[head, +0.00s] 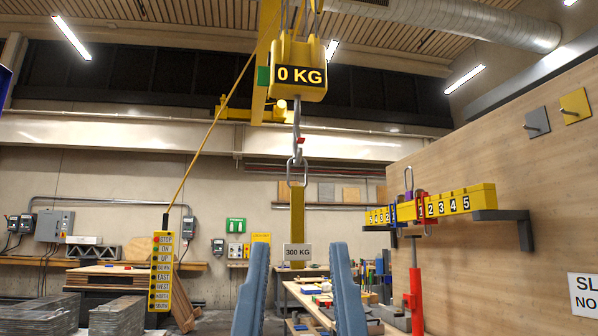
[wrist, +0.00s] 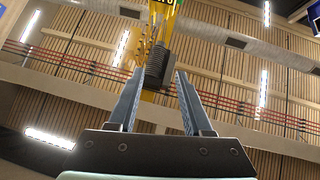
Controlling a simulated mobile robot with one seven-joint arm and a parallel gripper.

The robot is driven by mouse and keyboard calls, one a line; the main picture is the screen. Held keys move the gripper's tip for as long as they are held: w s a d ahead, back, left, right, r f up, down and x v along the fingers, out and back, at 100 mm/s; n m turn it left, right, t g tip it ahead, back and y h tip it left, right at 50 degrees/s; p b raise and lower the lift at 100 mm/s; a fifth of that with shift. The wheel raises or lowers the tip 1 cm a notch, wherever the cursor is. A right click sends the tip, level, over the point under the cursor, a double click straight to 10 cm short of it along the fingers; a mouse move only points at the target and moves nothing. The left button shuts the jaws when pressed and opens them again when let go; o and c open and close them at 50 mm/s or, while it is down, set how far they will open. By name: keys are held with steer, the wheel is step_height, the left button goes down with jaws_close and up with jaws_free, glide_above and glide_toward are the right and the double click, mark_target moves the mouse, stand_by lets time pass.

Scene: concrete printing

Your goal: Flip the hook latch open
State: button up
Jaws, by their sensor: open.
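The grey crane hook (head: 297,118) hangs below a yellow hoist block (head: 299,73) marked 0 KG. A small red piece, seemingly the hook latch (head: 301,141), sits at the hook; whether it is open or shut is too small to tell. In the wrist view my gripper (wrist: 160,72) also shows open; I cannot make out the latch there.
A yellow pendant control (head: 161,271) hangs at the left on a yellow cable. A numbered yellow beam (head: 458,203) rests on brackets on the wooden wall (head: 545,180) at the right. A workbench (head: 312,303) with tools stands behind my fingers. The air around the hook looks clear.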

steer(key=shift+r+p, duration=0.3)
steer(key=c, duration=0.5)
step_height(320, 180, up, 15)
steer(key=p, duration=1.5)
steer(key=shift+r, duration=0.1)
jaws_close()
steer(key=shift+f, duration=0.2)
